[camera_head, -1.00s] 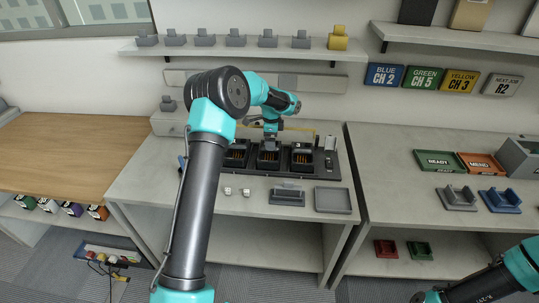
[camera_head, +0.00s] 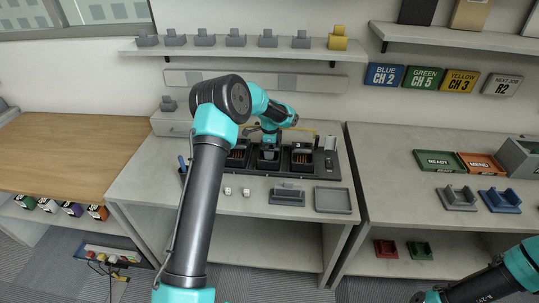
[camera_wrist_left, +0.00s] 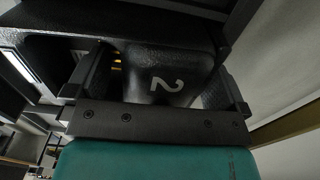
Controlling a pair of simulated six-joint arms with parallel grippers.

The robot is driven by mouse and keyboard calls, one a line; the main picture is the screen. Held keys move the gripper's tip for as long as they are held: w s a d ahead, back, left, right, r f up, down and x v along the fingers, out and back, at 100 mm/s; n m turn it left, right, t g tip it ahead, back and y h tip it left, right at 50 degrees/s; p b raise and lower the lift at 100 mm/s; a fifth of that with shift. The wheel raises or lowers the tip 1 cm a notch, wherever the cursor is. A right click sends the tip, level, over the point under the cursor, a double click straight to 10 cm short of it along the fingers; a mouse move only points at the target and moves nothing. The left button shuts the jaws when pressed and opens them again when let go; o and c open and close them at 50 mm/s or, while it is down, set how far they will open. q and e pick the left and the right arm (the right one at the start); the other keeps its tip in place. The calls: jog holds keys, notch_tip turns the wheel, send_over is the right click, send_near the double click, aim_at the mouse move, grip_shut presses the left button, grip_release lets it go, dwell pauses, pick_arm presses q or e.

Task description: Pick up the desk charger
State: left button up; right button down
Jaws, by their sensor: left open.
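Several black desk chargers stand in a row on the dark tray at the back of the middle bench. The middle desk charger (camera_head: 268,158) is partly covered by my left gripper (camera_head: 269,147).
A grey cradle (camera_head: 287,195), a flat grey tray (camera_head: 333,200) and two small white items (camera_head: 237,191) lie in front of the chargers. The right bench holds green (camera_head: 439,160) and orange (camera_head: 482,163) trays. A shelf (camera_head: 230,49) runs above.

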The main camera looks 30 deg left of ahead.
pick_arm(q)
jog(key=c, duration=1)
jog(key=shift+r, duration=0.25)
jog(key=shift+c, duration=0.5)
notch_tip(320, 180, up, 10)
jog(key=shift+f, duration=0.25)
